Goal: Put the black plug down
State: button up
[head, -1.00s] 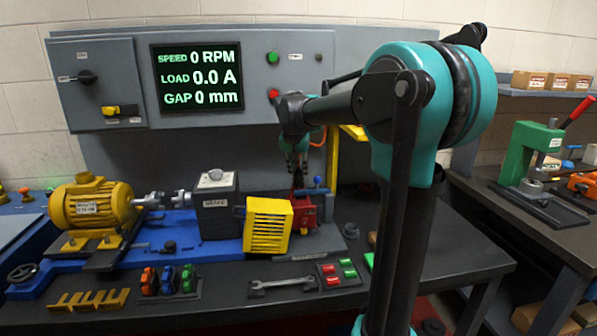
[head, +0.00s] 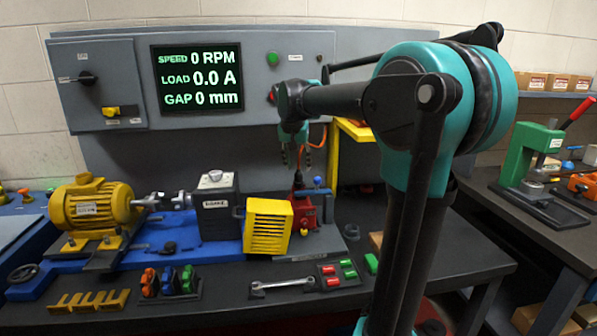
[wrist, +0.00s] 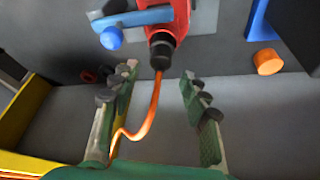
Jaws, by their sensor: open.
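The black plug (wrist: 160,54) stands at the end of the red unit (wrist: 181,17) in the wrist view, touching it. An orange cable (wrist: 150,115) runs from the plug back past my left finger. My gripper (wrist: 165,82) is open, with its two fingers wide apart and nothing held between them. The plug lies ahead of the fingertips, apart from them. In the head view my gripper (head: 296,160) hangs above the red unit (head: 303,210); the plug is too small there to make out surely.
A blue-knobbed lever (head: 317,182) stands beside the red unit. A yellow vented guard (head: 268,226) and the grey brake block (head: 215,205) stand to its left. A yellow frame (head: 352,131) rises to the right of my gripper. The grey panel stands behind.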

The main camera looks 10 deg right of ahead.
jog(key=v, duration=0.8)
